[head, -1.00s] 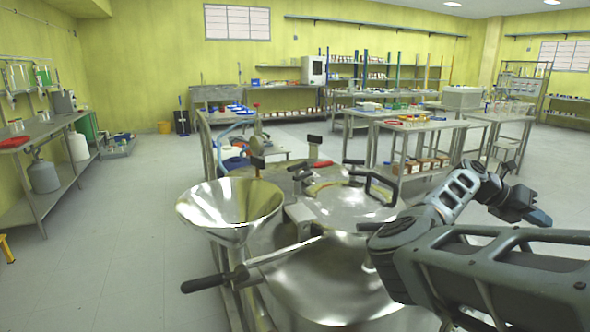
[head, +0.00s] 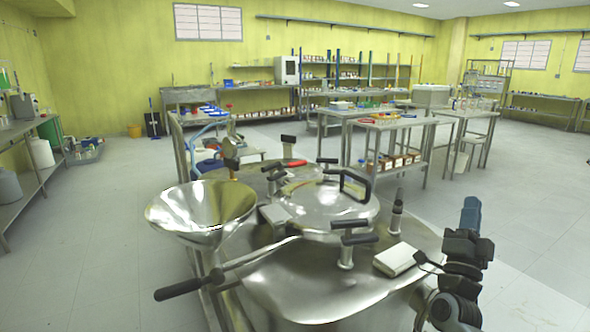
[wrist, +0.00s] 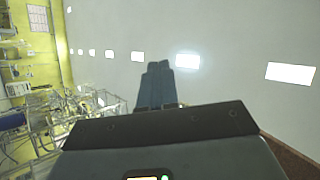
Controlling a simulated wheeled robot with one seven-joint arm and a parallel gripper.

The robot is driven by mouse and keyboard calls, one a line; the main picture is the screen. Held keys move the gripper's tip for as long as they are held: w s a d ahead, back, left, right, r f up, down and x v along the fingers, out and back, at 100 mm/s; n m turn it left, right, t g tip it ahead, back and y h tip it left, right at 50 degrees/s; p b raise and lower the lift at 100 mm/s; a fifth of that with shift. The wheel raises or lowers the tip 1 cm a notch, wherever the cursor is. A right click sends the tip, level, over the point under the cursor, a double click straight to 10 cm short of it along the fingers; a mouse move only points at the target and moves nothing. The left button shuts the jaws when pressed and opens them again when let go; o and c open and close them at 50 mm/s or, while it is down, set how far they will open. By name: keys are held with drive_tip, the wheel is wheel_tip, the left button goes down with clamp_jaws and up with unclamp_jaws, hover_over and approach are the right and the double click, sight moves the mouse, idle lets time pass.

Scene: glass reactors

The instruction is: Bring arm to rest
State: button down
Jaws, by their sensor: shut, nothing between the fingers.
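My gripper (head: 470,212) is at the lower right of the head view, upright with its blue fingers pointing up. It is shut and empty. My arm is folded low beside the right side of the steel reactor. In the wrist view the shut blue fingers (wrist: 155,86) point toward the white ceiling. The steel reactor (head: 310,282) stands in front of me, with a round lid (head: 325,215) and black handles on top. My gripper is apart from it.
A steel funnel (head: 203,212) and a long black-handled lever (head: 180,289) are at the reactor's left. A white box (head: 395,259) sits on its right edge. Workbenches (head: 400,122) stand behind. The floor to the right (head: 540,215) is clear.

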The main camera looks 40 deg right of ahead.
drive_tip(key=a+f+n+t+y, duration=0.3)
drive_tip(key=a+n+t+y, duration=0.1)
drive_tip(key=a+n+y, duration=0.3)
drive_tip(key=a+f+n+t+y, duration=0.4)
drive_tip(key=a+n+t+y, duration=0.15)
drive_tip(key=a, duration=0.45)
drive_tip(key=a+f+n+t+y, duration=0.35)
drive_tip(key=a+n+y, duration=0.25)
drive_tip(key=a+n, duration=0.2)
drive_tip(key=s+a+n+g+y, duration=0.2)
drive_tip(key=s+a+y, duration=0.1)
drive_tip(key=s+a, duration=0.4)
drive_tip(key=s+a+f+n+g+y, duration=0.1)
drive_tip(key=s+a+n+g+y, duration=0.2)
drive_tip(key=s+a, duration=0.4)
drive_tip(key=a+y, duration=0.1)
drive_tip(key=a, duration=0.3)
drive_tip(key=shift+a+f, duration=0.15)
drive_tip(key=shift+a, duration=0.1)
drive_tip(key=shift+n, duration=0.25)
